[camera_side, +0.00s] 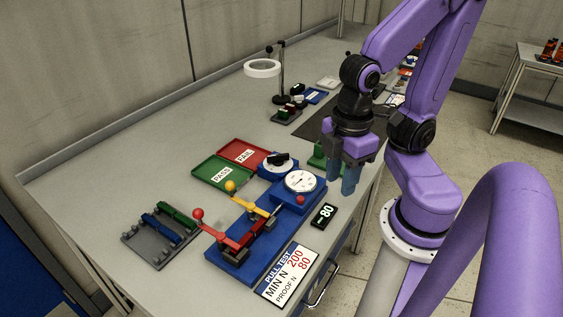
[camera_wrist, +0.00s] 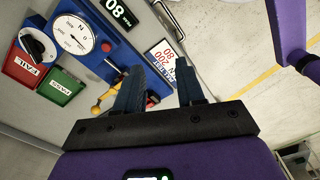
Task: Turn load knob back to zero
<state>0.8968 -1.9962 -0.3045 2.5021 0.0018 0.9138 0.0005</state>
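The load knob (camera_side: 279,160) is a black bar-shaped knob on a round white dial, on a blue block behind the gauge. In the wrist view the knob (camera_wrist: 37,46) is at the far left. The round white gauge (camera_side: 300,181) stands beside it on the blue pull-test fixture (camera_side: 229,260); it also shows in the wrist view (camera_wrist: 73,35). My gripper (camera_side: 347,182) has blue fingers pointing down, to the right of the gauge and apart from the knob. In the wrist view its fingers (camera_wrist: 159,66) are spread with nothing held between them.
A black display (camera_side: 323,215) showing 80 and a PULL TEST card (camera_side: 287,275) lie near the front edge. The fixture has red-ball (camera_side: 198,213) and yellow-ball (camera_side: 230,186) levers. Green PASS (camera_side: 222,172) and red FAIL (camera_side: 244,153) trays sit left of the knob.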

